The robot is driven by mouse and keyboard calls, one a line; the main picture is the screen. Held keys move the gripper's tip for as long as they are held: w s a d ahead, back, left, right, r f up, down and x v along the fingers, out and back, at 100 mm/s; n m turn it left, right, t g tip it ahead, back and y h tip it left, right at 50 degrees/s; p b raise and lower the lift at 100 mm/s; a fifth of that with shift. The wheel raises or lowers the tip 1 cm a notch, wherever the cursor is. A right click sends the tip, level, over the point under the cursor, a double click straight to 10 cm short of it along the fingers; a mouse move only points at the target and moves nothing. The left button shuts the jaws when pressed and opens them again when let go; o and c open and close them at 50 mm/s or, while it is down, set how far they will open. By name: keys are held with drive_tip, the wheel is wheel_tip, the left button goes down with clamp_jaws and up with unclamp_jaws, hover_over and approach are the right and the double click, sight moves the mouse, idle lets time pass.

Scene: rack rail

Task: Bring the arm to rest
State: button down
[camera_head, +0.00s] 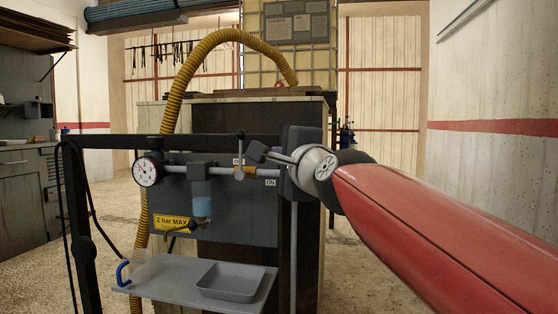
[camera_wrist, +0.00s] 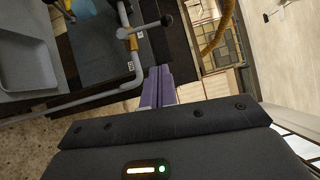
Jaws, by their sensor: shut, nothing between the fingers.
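My red arm reaches in from the right in the head view. My gripper (camera_head: 254,150) is in front of the rack rail (camera_head: 220,172), close to its right end. In the wrist view my gripper (camera_wrist: 158,72) shows two purple fingers lying together, shut, with nothing between them. The fingers point away from the camera, beside the pipe's bent end. I cannot tell the exact gap between fingers and pipe.
A pressure gauge (camera_head: 146,170), a filter with a blue bowl (camera_head: 202,206) and a brass valve (camera_head: 244,173) sit on the rail. A grey tray (camera_head: 231,282) rests on a shelf below. A yellow hose (camera_head: 178,95) arches behind. Floor shows at the left.

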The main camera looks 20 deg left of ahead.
idle(0.3)
drive_tip(key=s+d+f+n+g+h+p, duration=0.1)
drive_tip(key=s+d+f+n+h+p, duration=0.2)
drive_tip(key=d+f, duration=0.65)
drive_tip(key=s+d+f+n+g+h+p, duration=0.1)
drive_tip(key=d+f+n+h, duration=0.2)
drive_tip(key=d+f+h, duration=0.65)
drive_tip(key=s+d+f+n+g+p, duration=0.1)
drive_tip(key=s+d+f, duration=0.3)
drive_tip(key=d, duration=0.3)
drive_tip(key=s+d+f+n+g, duration=0.1)
drive_tip(key=s+d+f+g, duration=0.1)
drive_tip(key=s+d+f, duration=0.2)
drive_tip(key=s+d+f+n+g+h+p, duration=0.1)
drive_tip(key=s+d+f, duration=0.4)
drive_tip(key=d, duration=0.5)
drive_tip(key=s+g, duration=0.1)
drive_tip(key=s, duration=0.1)
drive_tip(key=shift+s+d+p, duration=0.15)
drive_tip(key=shift+s+p, duration=0.15)
